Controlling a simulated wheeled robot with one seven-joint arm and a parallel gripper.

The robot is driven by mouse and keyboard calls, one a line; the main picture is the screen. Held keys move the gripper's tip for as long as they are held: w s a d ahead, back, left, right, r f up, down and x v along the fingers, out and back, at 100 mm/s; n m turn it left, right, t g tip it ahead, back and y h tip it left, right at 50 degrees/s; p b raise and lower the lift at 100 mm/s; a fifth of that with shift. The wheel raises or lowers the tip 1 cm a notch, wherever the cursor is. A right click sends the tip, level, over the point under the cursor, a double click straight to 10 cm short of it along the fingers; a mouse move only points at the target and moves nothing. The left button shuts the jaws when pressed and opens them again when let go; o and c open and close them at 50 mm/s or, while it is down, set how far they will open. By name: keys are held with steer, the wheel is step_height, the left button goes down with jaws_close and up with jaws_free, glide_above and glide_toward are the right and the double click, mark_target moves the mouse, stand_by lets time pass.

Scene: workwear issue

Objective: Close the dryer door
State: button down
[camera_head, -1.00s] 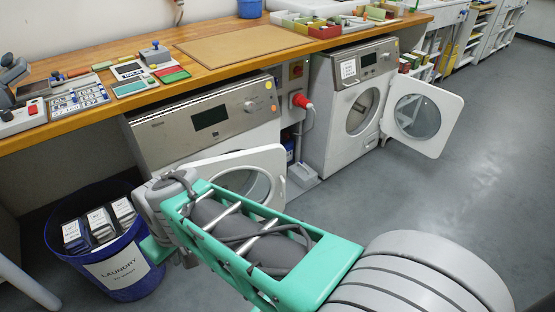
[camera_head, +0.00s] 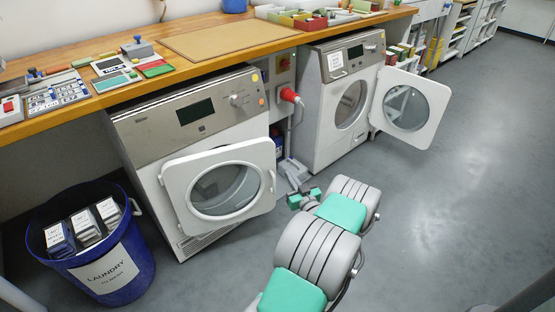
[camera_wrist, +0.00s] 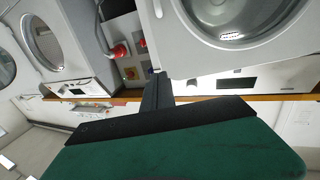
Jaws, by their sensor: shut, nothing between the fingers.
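Two white front-loading machines stand under the wooden counter; I cannot tell from their markings which is the dryer. The left machine (camera_head: 190,125) has its round-windowed door (camera_head: 262,160) standing ajar, with a handle on its right edge. The right machine (camera_head: 345,100) has its door (camera_head: 437,100) swung wide open to the right. My gripper (camera_head: 303,198) is low, just right of the left machine's door and apart from it; the arm partly hides it. In the wrist view my gripper's dark fingers (camera_wrist: 157,92) are shut and empty, with a near door (camera_wrist: 200,58) beyond them.
A blue laundry bin (camera_head: 140,255) with several packets stands left of the left machine. The grey floor at right is clear.

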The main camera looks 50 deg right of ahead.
mark_target(274, 153)
steer(key=b+x, duration=0.1)
steer(key=x, duration=1.1)
steer(key=shift+w+a, duration=0.1)
